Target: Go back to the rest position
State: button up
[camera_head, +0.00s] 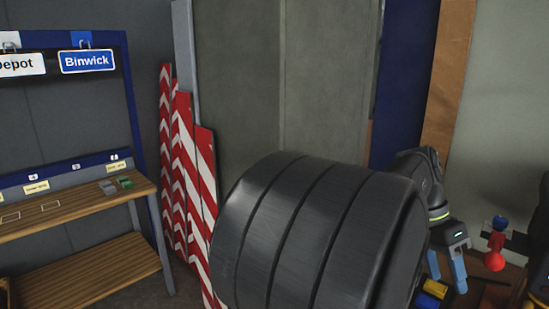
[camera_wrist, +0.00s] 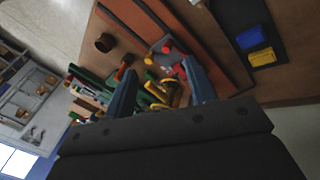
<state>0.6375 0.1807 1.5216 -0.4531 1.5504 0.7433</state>
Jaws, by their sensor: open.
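My gripper (camera_head: 447,268) shows at the right of the head view, pointing down, with light blue fingers. In the wrist view my gripper (camera_wrist: 160,88) has its two blue fingers well apart, and I see nothing held between them. Beyond the fingers are a wooden surface (camera_wrist: 215,22) and a cluster of coloured tools. A large dark ribbed cylinder, which may be part of my arm, covers the lower middle of the head view and hides what lies behind it.
Yellow and blue blocks (camera_wrist: 262,57) sit on a dark mat. A red object (camera_head: 495,262) stands right of my gripper. At left is a wooden shelf (camera_head: 85,213) below hanging signs, including "Binwick" (camera_head: 87,61). Red-and-white striped boards (camera_head: 206,190) lean by the wall.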

jog(key=w+d+n+g+h, duration=0.15)
jog(key=w+n+h, duration=0.25)
jog(key=w+n, duration=0.45)
jog(key=w+d+n+h, duration=0.3)
jog(key=w+n+h, duration=0.2)
jog(key=n, duration=0.6)
jog(key=w+d+n+g+h, duration=0.1)
jog(key=w+d+n+h, duration=0.25)
jog(key=w+n, duration=0.45)
jog(key=s+d+n, duration=0.1)
jog(key=s+d, duration=0.3)
jog(key=d, duration=0.2)
jog(key=shift+d+r, duration=0.3)
jog(key=shift+r, duration=0.1)
jog(key=shift+n+h, duration=0.25)
dwell(0.4)
